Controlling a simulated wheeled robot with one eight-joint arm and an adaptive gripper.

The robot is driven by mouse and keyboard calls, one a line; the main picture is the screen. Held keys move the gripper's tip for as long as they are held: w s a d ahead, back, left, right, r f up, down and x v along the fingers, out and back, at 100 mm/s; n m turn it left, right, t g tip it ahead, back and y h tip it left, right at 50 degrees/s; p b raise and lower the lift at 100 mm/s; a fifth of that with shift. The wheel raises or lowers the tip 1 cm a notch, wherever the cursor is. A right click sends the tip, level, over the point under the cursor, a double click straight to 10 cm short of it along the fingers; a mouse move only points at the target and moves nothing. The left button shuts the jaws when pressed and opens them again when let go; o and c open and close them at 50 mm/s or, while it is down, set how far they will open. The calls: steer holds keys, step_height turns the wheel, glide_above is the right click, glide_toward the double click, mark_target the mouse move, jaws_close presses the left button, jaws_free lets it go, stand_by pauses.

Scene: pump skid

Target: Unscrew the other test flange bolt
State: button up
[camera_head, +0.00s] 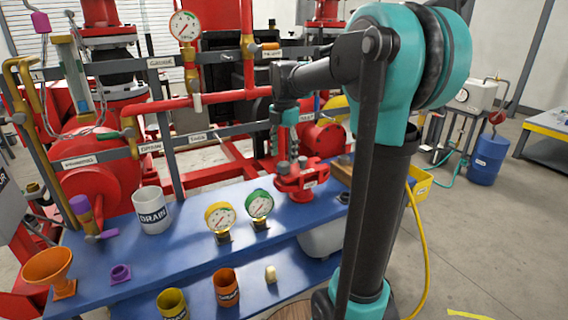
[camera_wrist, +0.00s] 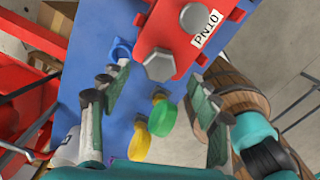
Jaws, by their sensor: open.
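The red test flange (camera_head: 301,184) stands on the blue bench, below my gripper (camera_head: 288,150) in the head view. In the wrist view the flange (camera_wrist: 150,40) carries a PN10 label and two grey hex bolt heads. The nearer bolt (camera_wrist: 159,66) shows between my open fingertips (camera_wrist: 158,76), with space on both sides. The farther bolt (camera_wrist: 193,17) sits higher up in that view. My gripper is empty and above the flange. From these views I cannot tell the exact gap to the bolt.
A yellow gauge (camera_head: 220,217) and a green gauge (camera_head: 260,205) stand left of the flange on the blue bench (camera_head: 185,250). A white drain cup (camera_head: 151,212) and orange funnel (camera_head: 48,268) are farther left. Red pipework (camera_head: 170,104) runs behind. A wooden barrel (camera_wrist: 232,88) shows in the wrist view.

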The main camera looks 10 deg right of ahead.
mark_target(284, 164)
steer(key=shift+f, duration=2)
steer(key=c, duration=1.3)
steer(key=n, duration=0.5)
steer(key=shift+n, duration=0.4)
